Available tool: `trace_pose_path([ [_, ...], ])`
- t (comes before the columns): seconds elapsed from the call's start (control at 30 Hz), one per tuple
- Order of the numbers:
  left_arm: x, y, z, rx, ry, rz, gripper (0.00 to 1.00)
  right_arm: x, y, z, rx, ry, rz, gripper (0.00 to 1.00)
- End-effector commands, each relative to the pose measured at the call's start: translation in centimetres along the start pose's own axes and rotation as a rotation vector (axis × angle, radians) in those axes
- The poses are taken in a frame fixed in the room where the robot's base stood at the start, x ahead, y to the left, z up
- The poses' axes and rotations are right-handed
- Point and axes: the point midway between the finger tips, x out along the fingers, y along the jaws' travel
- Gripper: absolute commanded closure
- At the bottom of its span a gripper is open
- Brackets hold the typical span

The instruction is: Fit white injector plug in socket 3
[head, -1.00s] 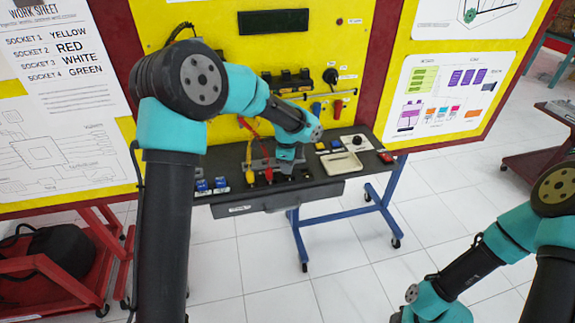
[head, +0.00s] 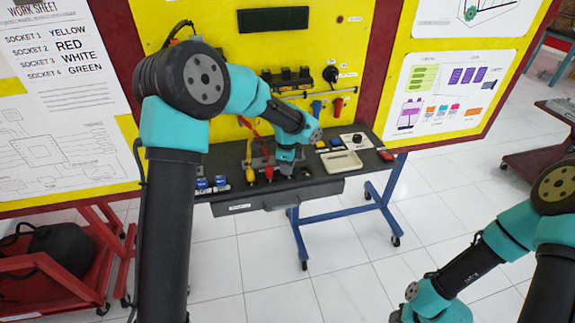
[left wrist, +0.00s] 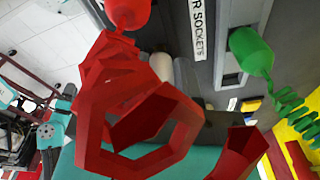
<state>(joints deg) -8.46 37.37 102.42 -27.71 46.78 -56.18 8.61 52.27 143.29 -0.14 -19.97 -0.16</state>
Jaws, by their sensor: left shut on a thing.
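My left gripper (head: 287,168) is low over the console's socket row in the head view, with its fingers mostly hidden by my wrist. In the left wrist view a pale cylinder, seemingly the white injector plug (left wrist: 162,66), shows between the red and green plugs, partly covered by red coiled cable. My left gripper is shut on it. I cannot tell whether it is seated in socket 3. The red plug (head: 269,173) stands just left of my gripper, and the yellow plug (head: 250,176) is left of that. The green plug (left wrist: 250,50) shows in the wrist view. My right gripper is out of view.
The red coiled cable (left wrist: 140,120) hangs close across the wrist camera. The work sheet (head: 65,60) lists socket 3 as white. A cream tray (head: 341,162) and blue switches (head: 210,184) are on the console. Open floor lies in front.

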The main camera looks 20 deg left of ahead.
Motion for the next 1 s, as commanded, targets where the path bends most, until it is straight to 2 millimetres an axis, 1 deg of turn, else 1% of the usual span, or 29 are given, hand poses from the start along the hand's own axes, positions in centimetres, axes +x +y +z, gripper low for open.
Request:
trace_pose_path([
  [0.53, 0.65, 0.01, 0.01, 0.0, -0.001, 0.001, 0.97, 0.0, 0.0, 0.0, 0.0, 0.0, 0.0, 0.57],
  [0.57, 0.63, 0.01, 0.01, 0.0, -0.001, 0.0, 0.72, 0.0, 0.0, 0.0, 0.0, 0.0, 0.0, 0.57],
  [0.67, 0.62, 0.01, 0.01, 0.0, 0.0, 0.0, 0.62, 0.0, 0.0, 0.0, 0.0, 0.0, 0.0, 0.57],
  [1.0, 0.29, -0.01, 0.0, 0.0, 0.0, -0.001, 0.62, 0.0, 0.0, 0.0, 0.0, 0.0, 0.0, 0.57],
])
